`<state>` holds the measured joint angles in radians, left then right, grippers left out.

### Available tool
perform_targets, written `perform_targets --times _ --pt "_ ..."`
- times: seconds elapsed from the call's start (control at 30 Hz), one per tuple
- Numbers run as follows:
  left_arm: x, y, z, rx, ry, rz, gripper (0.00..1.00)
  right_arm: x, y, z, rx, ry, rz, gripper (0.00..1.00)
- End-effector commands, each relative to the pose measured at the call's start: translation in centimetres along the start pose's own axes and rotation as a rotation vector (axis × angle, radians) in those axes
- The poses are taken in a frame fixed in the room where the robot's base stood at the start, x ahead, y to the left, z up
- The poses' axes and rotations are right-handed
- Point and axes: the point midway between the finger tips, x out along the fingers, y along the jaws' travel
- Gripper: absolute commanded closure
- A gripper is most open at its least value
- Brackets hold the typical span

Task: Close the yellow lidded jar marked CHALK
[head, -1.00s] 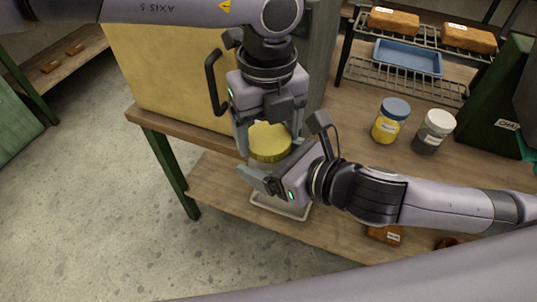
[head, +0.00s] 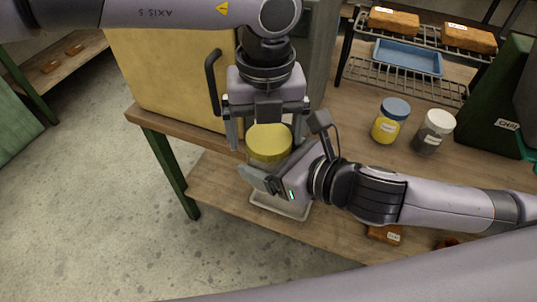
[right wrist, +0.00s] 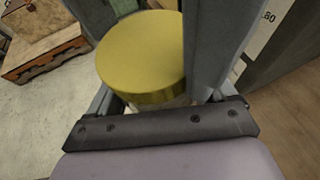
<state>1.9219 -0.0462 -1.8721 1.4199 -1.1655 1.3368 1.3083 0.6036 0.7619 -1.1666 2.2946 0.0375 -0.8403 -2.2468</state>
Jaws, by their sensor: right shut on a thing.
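The yellow lid (head: 268,139) sits level on top of the jar in the head view, and it also fills the middle of the right wrist view (right wrist: 142,55). The jar's body is mostly hidden below the lid, and its CHALK mark cannot be seen. My right gripper (head: 265,168) comes in from the right and is shut on the jar just under the lid. My left gripper (head: 265,133) points down from above. Its fingers stand apart on either side of the lid, with a visible gap, so it is open.
A blue-lidded yellow jar (head: 390,121) and a white-lidded grey jar (head: 433,132) stand on the wooden bench at the right. A wire rack (head: 408,85) with a blue tray (head: 408,57) is behind them. A large tan box (head: 170,75) stands behind the left gripper.

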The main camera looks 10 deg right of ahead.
Motion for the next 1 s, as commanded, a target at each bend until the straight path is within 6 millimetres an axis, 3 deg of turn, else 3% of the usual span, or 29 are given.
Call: perform_targets --times 0.4,0.77,1.0 --pt "-0.3 -0.6 -0.2 0.005 0.001 -0.017 0.0 0.0 0.5 0.3 -0.001 -0.01 0.014 1.0" --pt "-4.4 -0.5 -0.2 0.004 0.0 -0.016 0.0 0.0 0.3 0.2 0.0 -0.005 0.01 1.0" --pt "-4.6 -0.3 -0.2 0.003 0.001 -0.011 0.0 0.0 0.3 0.2 -0.001 -0.006 0.008 1.0"
